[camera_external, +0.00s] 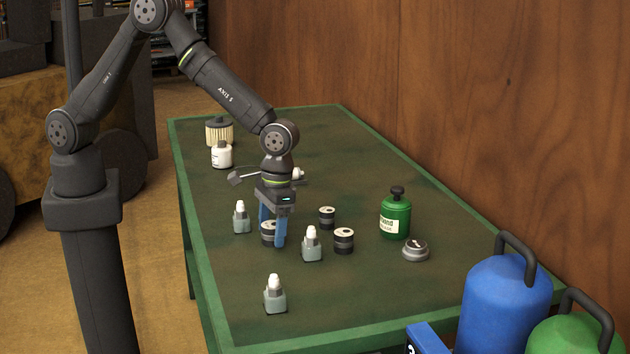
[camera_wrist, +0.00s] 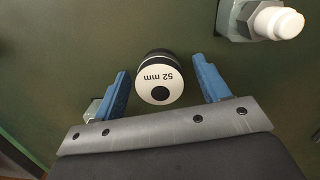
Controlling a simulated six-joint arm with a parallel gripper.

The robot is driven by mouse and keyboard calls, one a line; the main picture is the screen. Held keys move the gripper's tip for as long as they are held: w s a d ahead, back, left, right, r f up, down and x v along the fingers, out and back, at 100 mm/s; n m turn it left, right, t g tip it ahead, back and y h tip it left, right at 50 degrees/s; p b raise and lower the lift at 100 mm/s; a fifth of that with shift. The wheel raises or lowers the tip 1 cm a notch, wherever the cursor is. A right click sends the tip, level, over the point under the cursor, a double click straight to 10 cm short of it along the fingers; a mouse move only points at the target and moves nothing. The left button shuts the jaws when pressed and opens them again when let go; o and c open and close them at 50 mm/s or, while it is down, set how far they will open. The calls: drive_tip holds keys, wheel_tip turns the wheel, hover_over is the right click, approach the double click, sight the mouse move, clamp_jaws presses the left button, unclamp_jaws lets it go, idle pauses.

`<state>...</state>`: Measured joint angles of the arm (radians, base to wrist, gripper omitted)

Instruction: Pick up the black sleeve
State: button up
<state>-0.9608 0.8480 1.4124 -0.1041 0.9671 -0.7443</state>
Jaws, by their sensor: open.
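Three short black sleeves with pale tops stand on the green table. One sleeve (camera_external: 268,231) is at my gripper (camera_external: 273,238); the others are to its right, a farther one (camera_external: 327,217) and a nearer one (camera_external: 343,240). In the wrist view the sleeve between my blue fingers (camera_wrist: 160,68) shows a white face marked "52 mm" (camera_wrist: 160,84). My gripper points down and is open, with a finger on each side of this sleeve. Gaps show on both sides, wider on the right. In the external view the fingers partly hide it.
Grey bottles with white tips stand close by, left (camera_external: 241,218), right (camera_external: 311,245) and in front (camera_external: 274,296). A green canister (camera_external: 395,218) and a grey cap (camera_external: 415,250) are to the right. A white jar (camera_external: 222,155) and a ribbed filter (camera_external: 218,132) stand at the back.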

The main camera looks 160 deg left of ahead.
drive_tip(key=shift+c, duration=0.3)
drive_tip(key=c, duration=1.4)
drive_tip(key=shift+r, duration=0.15)
